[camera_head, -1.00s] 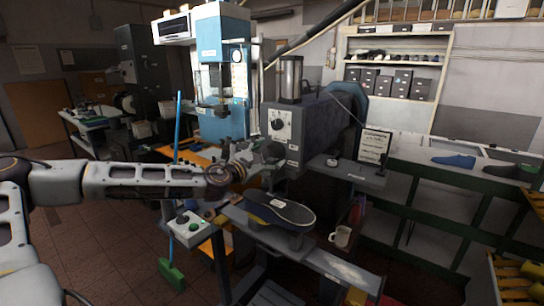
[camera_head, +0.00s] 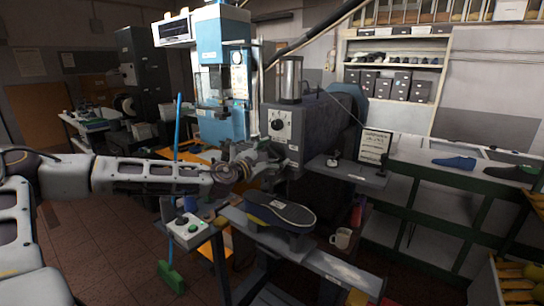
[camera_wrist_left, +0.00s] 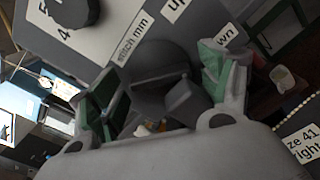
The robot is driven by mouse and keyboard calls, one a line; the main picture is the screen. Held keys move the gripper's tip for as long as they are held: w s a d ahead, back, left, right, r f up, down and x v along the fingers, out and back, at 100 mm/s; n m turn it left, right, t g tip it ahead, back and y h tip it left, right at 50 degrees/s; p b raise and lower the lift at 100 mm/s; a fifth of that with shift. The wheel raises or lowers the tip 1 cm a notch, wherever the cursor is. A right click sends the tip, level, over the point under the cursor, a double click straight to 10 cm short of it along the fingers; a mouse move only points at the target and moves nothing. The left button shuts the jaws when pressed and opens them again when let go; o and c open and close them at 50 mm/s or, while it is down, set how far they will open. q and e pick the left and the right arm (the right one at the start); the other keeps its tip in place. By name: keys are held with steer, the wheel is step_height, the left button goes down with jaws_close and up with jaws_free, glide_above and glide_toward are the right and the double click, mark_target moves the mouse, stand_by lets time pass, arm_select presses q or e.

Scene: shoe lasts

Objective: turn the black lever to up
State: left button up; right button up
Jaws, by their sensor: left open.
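The black lever (camera_wrist_left: 181,96) shows in the left wrist view as a dark bar on a round dark hub, on the grey face of the machine (camera_head: 318,130). A label reading "up" (camera_wrist_left: 176,8) and one ending in "wn" (camera_wrist_left: 228,35) sit beyond the hub. My left gripper (camera_wrist_left: 163,92) is open, with its green-padded fingers on either side of the lever. I cannot tell whether they touch it. In the head view my left gripper (camera_head: 262,162) is at the machine's front and hides the lever. My right gripper is not in view.
A black dial (camera_head: 277,124) sits on the machine above my gripper; it also shows in the wrist view (camera_wrist_left: 72,10). Below are a dark shoe sole (camera_head: 280,210) on a stand and a grey control box (camera_head: 189,230).

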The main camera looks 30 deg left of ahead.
arm_select(q)
steer(key=shift+c, duration=0.4)
steer(key=c, duration=0.9)
steer(key=shift+c, duration=0.2)
